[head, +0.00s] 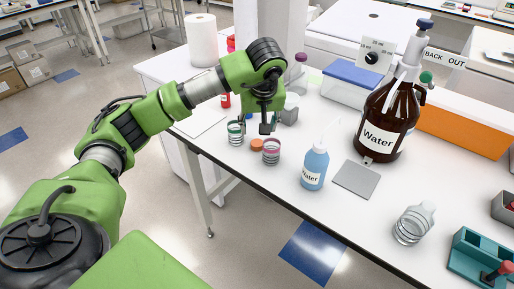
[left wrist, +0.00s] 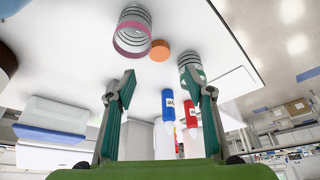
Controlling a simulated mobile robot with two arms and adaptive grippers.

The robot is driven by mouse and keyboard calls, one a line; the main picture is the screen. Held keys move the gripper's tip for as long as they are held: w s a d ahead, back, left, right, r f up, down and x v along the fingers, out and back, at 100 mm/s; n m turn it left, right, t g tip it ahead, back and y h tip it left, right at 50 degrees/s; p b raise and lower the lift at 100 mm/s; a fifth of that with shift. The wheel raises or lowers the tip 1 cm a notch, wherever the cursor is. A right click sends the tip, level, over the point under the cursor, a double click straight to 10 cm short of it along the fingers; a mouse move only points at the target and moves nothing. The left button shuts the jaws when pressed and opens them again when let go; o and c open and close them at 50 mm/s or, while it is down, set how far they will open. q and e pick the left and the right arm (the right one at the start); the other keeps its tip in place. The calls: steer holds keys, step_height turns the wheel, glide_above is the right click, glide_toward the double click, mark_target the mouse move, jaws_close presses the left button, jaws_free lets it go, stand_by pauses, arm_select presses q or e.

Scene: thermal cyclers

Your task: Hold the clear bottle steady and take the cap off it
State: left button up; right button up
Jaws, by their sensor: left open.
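A clear ringed bottle (head: 411,226) with a pale top stands near the front right of the bench in the head view; whether that top is a cap I cannot tell. Two small clear jars stand near the front edge at left: one with a green band (head: 235,133) and one with a magenta band (head: 271,152). A loose orange disc, like a cap (head: 257,145), lies between them. My left gripper (head: 254,127) is open and empty, pointing down just behind these jars, far left of the clear bottle. The left wrist view shows its fingers apart (left wrist: 160,78). My right gripper is not in view.
A blue water bottle (head: 314,168) stands right of the jars, beside a grey plate (head: 357,179). A large brown water bottle (head: 386,122) stands behind. A teal rack (head: 478,262) is at the right front.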

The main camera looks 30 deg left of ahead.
mark_target(257, 143)
arm_select(q)
steer(key=x, duration=0.3)
steer(key=shift+a+f, duration=0.1)
steer(key=shift+w+f+p, duration=0.2)
steer(key=shift+f+p, duration=0.1)
steer(key=shift+f, duration=0.55)
steer(key=x, duration=0.5)
steer(key=shift+a+p, duration=0.1)
steer(key=shift+p, duration=0.3)
steer(key=shift+r, duration=0.1)
steer(key=c, duration=0.8)
steer(key=shift+c, duration=0.3)
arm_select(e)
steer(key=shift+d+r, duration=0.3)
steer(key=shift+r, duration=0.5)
